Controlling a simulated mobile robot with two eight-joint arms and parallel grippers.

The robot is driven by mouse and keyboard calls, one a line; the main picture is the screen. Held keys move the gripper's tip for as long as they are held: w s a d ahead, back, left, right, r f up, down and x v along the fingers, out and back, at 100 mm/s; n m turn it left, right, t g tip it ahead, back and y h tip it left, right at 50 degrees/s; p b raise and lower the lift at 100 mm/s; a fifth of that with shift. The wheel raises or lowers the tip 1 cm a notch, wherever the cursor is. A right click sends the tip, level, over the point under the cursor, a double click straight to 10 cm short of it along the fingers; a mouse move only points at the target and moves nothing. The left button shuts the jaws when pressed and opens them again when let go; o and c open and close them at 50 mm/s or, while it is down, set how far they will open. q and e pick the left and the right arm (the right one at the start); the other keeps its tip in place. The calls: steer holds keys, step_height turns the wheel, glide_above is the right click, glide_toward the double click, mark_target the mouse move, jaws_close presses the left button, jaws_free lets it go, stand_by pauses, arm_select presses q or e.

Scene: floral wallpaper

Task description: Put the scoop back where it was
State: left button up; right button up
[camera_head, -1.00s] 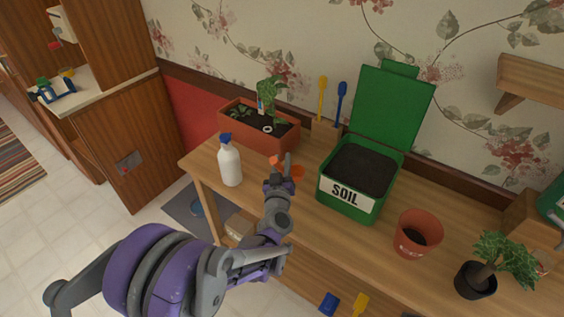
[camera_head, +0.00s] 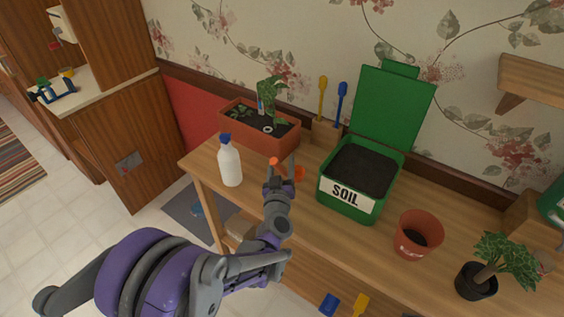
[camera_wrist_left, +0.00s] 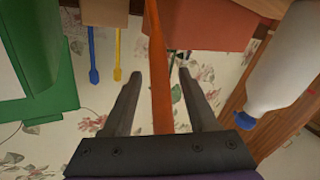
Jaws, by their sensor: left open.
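The scoop is orange. In the head view, parts of the scoop (camera_head: 299,173) show beside and behind my left gripper, at the bench top in front of the planter; the rest is hidden. My left gripper (camera_head: 281,170) is open. In the left wrist view its two fingers (camera_wrist_left: 158,88) stand on either side of the orange handle (camera_wrist_left: 158,65), with gaps on both sides. A wooden holder (camera_head: 325,134) at the wall has a yellow tool (camera_head: 322,97) and a blue tool (camera_head: 341,100) upright in it. My right gripper is not in view.
The green soil bin (camera_head: 346,200) with open lid is to the right, then an orange pot (camera_head: 411,243) and a potted tree (camera_head: 476,282). The bench front is clear.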

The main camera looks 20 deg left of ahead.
arm_select(q)
steer(key=s+d+r+m+g+h+b, duration=0.15)
steer(key=s+d+m+h, duration=0.35)
steer(key=s, duration=0.8)
steer(key=s+a+f+g, duration=0.2)
steer(key=s+f+g, duration=0.1)
steer(key=s, duration=0.4)
steer(key=s+a+f+g+y, duration=0.1)
steer(key=s+a+f+g, duration=0.1)
steer(key=s+f+g, duration=0.2)
steer(key=s+a+f+g, duration=0.2)
steer(key=s+f+g, duration=0.1)
steer(key=s, duration=0.8)
steer(key=shift+f+g+y, duration=0.25)
steer(key=shift+g+y, duration=0.05)
steer(key=shift+g, duration=0.35)
steer(key=shift+w+a, duration=0.1)
